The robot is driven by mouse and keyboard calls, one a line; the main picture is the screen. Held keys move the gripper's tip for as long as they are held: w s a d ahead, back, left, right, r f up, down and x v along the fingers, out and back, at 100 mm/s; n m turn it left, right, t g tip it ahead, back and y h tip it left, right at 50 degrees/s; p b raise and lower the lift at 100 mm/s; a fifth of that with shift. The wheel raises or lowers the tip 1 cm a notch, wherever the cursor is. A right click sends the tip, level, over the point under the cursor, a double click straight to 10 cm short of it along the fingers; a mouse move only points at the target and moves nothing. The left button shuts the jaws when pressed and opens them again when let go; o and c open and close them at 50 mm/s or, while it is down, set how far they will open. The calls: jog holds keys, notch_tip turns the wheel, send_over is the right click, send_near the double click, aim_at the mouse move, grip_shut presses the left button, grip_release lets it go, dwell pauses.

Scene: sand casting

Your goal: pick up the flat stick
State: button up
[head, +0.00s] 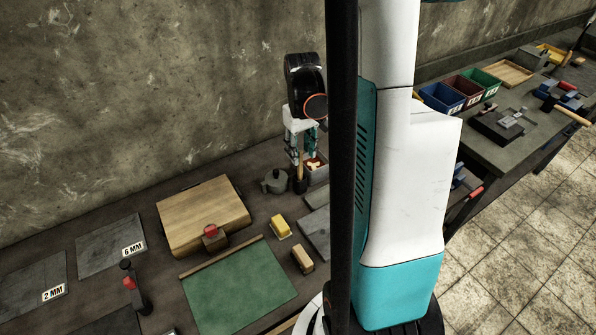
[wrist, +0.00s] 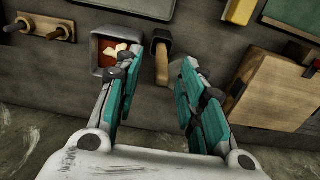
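A flat light-wood stick (head: 300,164) stands upright in a small black holder (head: 299,186) near the wall. In the wrist view the stick (wrist: 161,64) rises from the black holder (wrist: 158,39) towards the camera. My gripper (wrist: 155,72) is open, with its teal-padded fingers on either side of the stick and visible gaps to both sides. In the head view my gripper (head: 302,150) points down over the holder. Its fingers partly cover the stick's upper part there. I cannot tell the exact height of the fingertips along the stick.
A small bin (wrist: 95,52) with red contents is close beside the left finger. A grey pot (head: 275,181) stands left of the holder, partly hidden behind the right finger in the wrist view.

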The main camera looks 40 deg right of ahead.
aim_at(300, 169)
notch_tip(300, 169, down, 8)
jog(key=shift+w+a+f+b, duration=0.1)
jog(key=shift+w+f+b, duration=0.05)
jog(key=shift+b, duration=0.95)
jog(key=shift+c, duration=0.3)
grip_shut()
